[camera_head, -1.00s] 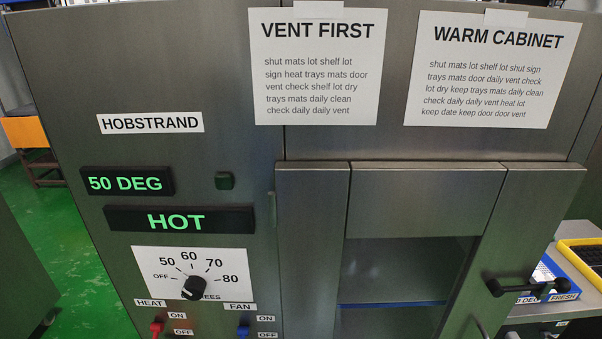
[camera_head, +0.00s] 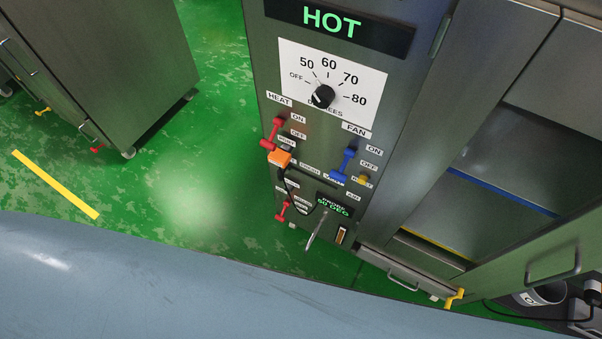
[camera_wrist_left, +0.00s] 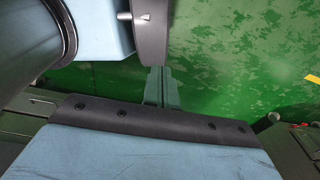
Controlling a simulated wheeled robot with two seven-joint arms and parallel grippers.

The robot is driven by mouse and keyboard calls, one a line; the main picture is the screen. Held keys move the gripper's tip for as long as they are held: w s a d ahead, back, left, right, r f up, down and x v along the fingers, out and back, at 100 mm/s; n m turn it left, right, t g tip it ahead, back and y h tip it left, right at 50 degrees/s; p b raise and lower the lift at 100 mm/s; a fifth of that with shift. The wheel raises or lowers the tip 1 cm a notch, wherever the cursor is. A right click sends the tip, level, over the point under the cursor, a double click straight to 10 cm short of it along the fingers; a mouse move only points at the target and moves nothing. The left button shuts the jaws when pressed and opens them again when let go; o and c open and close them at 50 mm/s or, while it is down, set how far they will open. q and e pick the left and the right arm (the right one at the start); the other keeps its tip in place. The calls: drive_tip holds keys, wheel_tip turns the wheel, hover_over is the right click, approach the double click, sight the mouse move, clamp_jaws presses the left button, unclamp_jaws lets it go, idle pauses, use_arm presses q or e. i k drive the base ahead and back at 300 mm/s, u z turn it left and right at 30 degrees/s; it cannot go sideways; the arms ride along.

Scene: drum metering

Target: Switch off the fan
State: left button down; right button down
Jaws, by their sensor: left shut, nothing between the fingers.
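The fan switch (camera_head: 346,164) is a blue lever on the front of the steel cabinet, below the FAN label (camera_head: 356,130). Its ON label (camera_head: 375,149) and OFF label (camera_head: 369,166) sit just right of it, ON above OFF. I cannot tell for sure which one the lever points to. In the left wrist view my left gripper (camera_wrist_left: 161,88) is shut and empty above green floor, with no switch in that view. Neither gripper shows in the head view, and my right gripper is not in view.
A red HEAT lever (camera_head: 273,131) stands left of the fan switch, with an orange piece (camera_head: 279,158) below it. The dial (camera_head: 322,97) and HOT display (camera_head: 332,22) are above. The glazed door (camera_head: 500,150) is at right. Green floor (camera_head: 200,190) left of the cabinet is open.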

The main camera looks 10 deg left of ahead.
sight(337, 176)
drive_tip(key=u, duration=1)
drive_tip(key=k, duration=0.95)
drive_tip(key=z, duration=1.45)
drive_tip(key=i, duration=0.5)
drive_tip(key=u, duration=0.1)
